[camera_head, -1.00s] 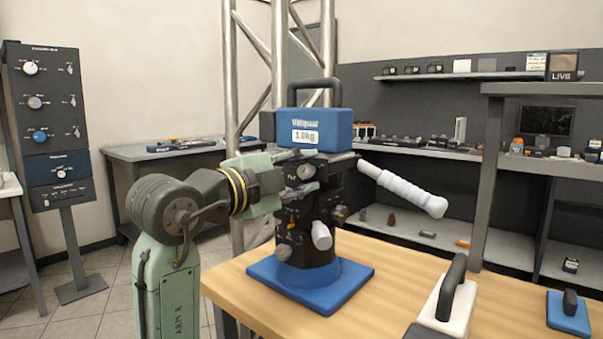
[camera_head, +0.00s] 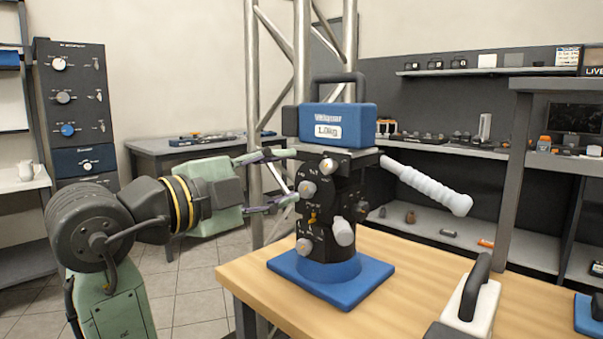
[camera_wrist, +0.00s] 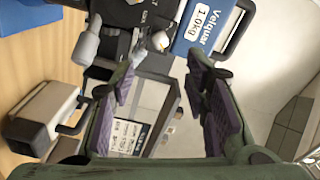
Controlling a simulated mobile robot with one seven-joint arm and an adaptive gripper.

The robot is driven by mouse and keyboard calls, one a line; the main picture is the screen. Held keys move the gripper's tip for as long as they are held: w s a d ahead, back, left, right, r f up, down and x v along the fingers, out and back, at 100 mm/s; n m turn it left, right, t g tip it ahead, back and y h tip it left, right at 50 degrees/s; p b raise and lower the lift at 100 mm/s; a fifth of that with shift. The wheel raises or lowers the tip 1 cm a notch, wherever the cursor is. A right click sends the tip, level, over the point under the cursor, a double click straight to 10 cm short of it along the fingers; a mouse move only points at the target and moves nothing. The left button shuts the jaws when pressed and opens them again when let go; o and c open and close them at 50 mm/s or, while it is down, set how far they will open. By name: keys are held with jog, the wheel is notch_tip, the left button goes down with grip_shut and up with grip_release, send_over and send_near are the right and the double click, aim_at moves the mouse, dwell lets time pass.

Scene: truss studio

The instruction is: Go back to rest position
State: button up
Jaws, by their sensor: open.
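My gripper (camera_head: 284,179) is open and empty, its two fingers apart and pointing right toward the black device (camera_head: 322,205) on the wooden table. The fingertips are close to the device's left side; no grip on it shows. The device has knobs, a pale ribbed handle (camera_head: 425,185) and a blue base plate (camera_head: 335,283). A blue 1.0kg weight (camera_head: 338,122) with a dark handle sits on top. In the wrist view both fingers (camera_wrist: 165,105) show purple pads with nothing between them, and the device (camera_wrist: 118,35) and the weight (camera_wrist: 211,22) lie beyond the fingers.
The wooden table (camera_head: 420,275) also carries a white block with a black handle (camera_head: 470,305) and a blue block (camera_head: 590,318). A metal truss (camera_head: 300,50) stands behind the device. A dark control panel (camera_head: 75,110) stands at left. Open floor (camera_head: 190,290) lies left of the table.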

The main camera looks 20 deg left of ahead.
jog(key=shift+v, duration=0.8)
